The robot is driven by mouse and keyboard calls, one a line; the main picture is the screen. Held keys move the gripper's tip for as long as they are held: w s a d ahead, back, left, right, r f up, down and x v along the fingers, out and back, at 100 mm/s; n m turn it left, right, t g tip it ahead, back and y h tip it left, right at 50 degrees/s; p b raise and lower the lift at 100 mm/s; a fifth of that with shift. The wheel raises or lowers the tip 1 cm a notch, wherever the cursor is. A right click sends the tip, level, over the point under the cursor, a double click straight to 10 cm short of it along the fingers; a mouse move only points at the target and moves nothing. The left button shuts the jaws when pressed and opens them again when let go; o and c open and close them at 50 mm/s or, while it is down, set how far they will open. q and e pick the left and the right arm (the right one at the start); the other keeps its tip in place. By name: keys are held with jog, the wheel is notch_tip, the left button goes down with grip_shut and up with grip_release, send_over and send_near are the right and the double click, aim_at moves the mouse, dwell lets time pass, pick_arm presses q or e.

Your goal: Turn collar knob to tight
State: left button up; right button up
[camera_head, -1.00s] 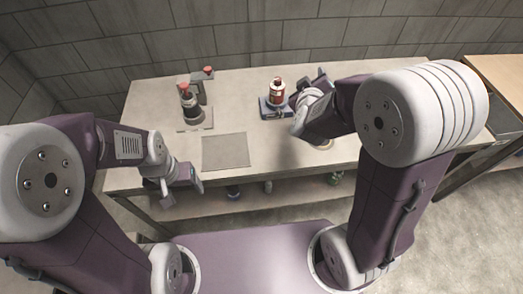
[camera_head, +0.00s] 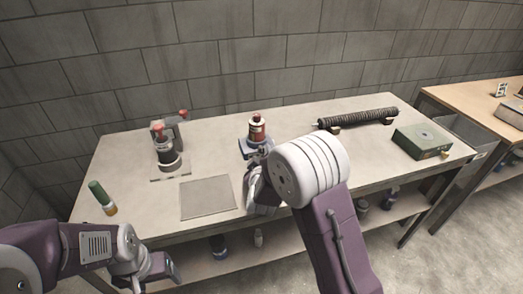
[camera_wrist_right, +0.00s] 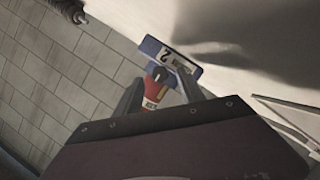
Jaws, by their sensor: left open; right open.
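A red-and-white cylinder (camera_head: 257,129) stands upright near the middle of the table. In the right wrist view the cylinder (camera_wrist_right: 153,93), with its red cap and dark band, shows between my open fingers; contact cannot be told. A blue base marked "2" (camera_wrist_right: 178,58) lies beside it. A dark device (camera_head: 167,152) with red tops stands on a small plate to the left. I cannot tell which part is the collar knob. My right gripper (camera_wrist_right: 160,88) is open; my arm partly hides it in the head view. My left gripper (camera_head: 152,276) is open and empty, in front of the table.
A grey square mat (camera_head: 207,198) lies at the table's front. A green-and-yellow bottle (camera_head: 102,197) is at the left. A dark ribbed tube (camera_head: 358,118) and a green box (camera_head: 422,141) are at the right. A wooden table (camera_head: 470,103) stands further right.

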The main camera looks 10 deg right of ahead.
jog(key=shift+x, duration=0.75)
jog(key=shift+w, duration=0.2)
grip_shut()
